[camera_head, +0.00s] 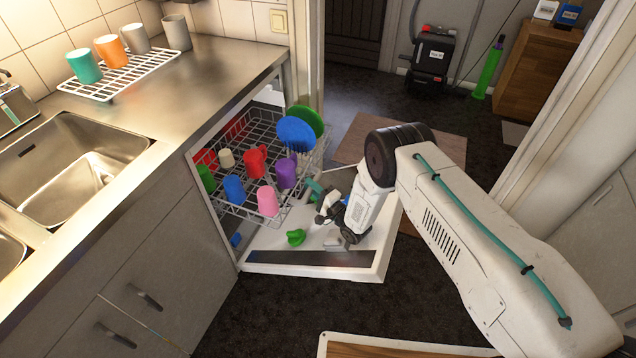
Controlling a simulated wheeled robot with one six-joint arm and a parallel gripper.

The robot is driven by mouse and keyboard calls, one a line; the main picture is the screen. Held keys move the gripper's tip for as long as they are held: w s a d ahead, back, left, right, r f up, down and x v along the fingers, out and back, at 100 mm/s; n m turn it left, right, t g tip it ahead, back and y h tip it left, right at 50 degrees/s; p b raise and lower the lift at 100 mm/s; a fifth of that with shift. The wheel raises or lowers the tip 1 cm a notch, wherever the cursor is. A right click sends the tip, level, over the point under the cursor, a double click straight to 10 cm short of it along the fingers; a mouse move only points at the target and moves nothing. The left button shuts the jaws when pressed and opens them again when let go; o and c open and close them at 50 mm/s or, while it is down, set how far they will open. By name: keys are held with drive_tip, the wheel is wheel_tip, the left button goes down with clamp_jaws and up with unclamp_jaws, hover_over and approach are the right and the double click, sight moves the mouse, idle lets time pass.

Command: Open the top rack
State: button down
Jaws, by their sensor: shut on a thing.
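The dishwasher's top rack (247,212) is a grey wire basket that stands out of the dishwasher, over the lowered door. It holds several cups in red, green, blue, pink, purple and cream, and a blue plate (297,134) and a green plate (306,118) stand upright at its right. The fingertips are small and partly hidden by my wrist, so the exact hold is hard to see.
The white dishwasher door (370,262) lies open and low, with a green item (296,237) on or above it. The steel counter (215,70) has a sink and a drying rack (120,77) with several cups. Dark floor is free in front of the door.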

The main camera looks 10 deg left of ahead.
drive_tip(key=shift+d, duration=0.5)
drive_tip(key=c, duration=1.3)
unclamp_jaws()
drive_tip(key=shift+w, duration=0.1)
drive_tip(key=shift+a, duration=0.1)
